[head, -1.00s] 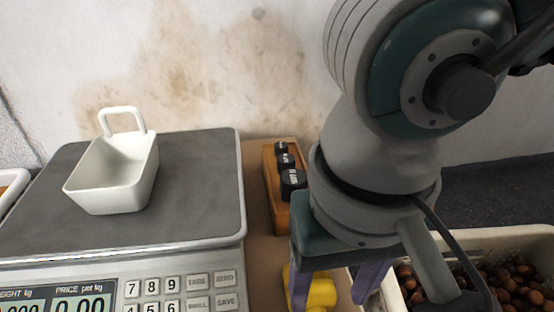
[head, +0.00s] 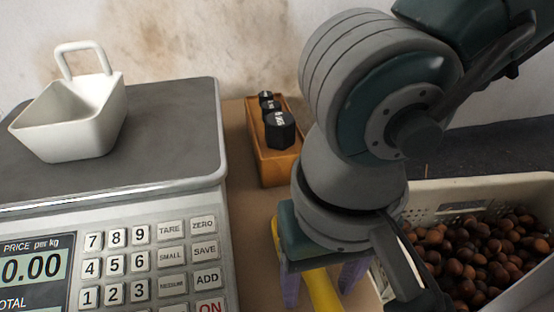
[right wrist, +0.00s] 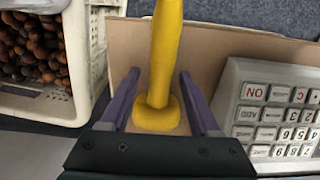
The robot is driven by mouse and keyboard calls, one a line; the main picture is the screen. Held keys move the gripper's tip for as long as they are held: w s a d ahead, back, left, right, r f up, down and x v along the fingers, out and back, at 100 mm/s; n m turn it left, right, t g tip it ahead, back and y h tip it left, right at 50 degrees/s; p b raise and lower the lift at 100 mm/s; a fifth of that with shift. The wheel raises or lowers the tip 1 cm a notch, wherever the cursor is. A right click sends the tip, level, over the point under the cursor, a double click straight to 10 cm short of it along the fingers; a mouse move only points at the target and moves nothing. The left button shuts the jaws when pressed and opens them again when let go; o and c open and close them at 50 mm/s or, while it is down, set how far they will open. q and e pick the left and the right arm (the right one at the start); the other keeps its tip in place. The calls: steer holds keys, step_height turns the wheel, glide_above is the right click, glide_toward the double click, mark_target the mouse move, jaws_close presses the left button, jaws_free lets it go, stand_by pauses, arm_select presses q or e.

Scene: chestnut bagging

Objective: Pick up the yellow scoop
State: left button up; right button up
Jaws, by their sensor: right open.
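The yellow scoop (head: 322,292) lies on the brown board between the scale and the chestnut crate. In the head view it is partly hidden by my right gripper (head: 321,280). In the right wrist view the scoop's long yellow handle (right wrist: 166,45) runs up the picture, with a rounded yellow part at its lower end. My right gripper (right wrist: 159,76) is open, its purple fingers on either side of the scoop, with a gap visible on both sides. My left gripper is not in view.
A scale (head: 188,185) with a keypad stands left and carries a white handled container (head: 65,140). A wooden block (head: 275,163) with black weights sits behind the gripper. A white crate (head: 420,199) of chestnuts (head: 470,250) is close on the right. A stained wall is behind.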

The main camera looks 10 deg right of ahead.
steer(key=shift+c, duration=0.3)
jaws_close()
stand_by(0.3)
